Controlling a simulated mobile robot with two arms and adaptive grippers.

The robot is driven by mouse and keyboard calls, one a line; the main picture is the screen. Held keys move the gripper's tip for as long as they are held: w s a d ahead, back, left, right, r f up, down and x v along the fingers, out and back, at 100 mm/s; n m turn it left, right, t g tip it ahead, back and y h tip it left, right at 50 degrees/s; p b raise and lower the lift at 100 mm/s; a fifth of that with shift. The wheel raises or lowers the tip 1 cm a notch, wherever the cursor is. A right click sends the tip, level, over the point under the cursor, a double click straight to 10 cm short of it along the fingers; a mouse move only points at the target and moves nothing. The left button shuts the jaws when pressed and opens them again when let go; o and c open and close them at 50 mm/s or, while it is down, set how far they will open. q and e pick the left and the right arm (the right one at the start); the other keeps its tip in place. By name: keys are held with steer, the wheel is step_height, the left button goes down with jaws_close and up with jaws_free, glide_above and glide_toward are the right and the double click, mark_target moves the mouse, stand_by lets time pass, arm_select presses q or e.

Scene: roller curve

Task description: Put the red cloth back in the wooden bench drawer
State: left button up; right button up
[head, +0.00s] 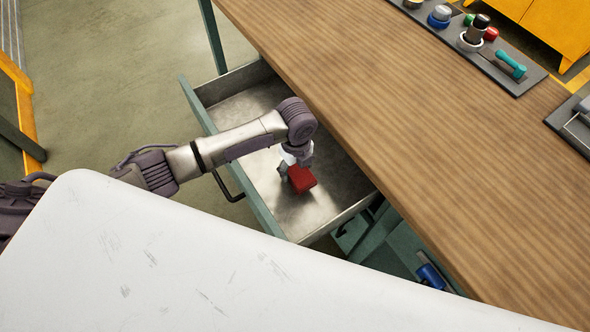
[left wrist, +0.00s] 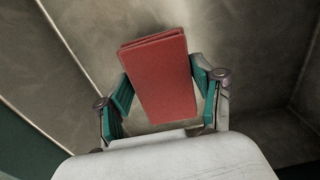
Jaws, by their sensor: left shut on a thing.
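The red cloth (head: 302,179) is a folded block held in my left gripper (head: 294,170), over the inside of the open bench drawer (head: 267,213). In the left wrist view the cloth (left wrist: 160,78) sits between the two fingers of the left gripper (left wrist: 163,95), which is shut on it. The drawer's grey metal floor (left wrist: 235,40) shows behind it. I cannot tell whether the cloth touches the floor. The drawer is pulled out from under the wooden bench top (head: 400,110) and holds nothing else that I can see. My right gripper is not in view.
A blue object (head: 430,275) shows below the bench top. The drawer handle (head: 228,187) sticks out at the front.

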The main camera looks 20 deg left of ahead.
mark_target(296, 173)
arm_select(q)
steer(key=shift+f, duration=2)
steer(key=shift+f, duration=0.1)
steer(key=o, duration=1)
steer(key=shift+r, duration=0.5)
step_height(296, 173, up, 11)
steer(key=shift+r, duration=0.15)
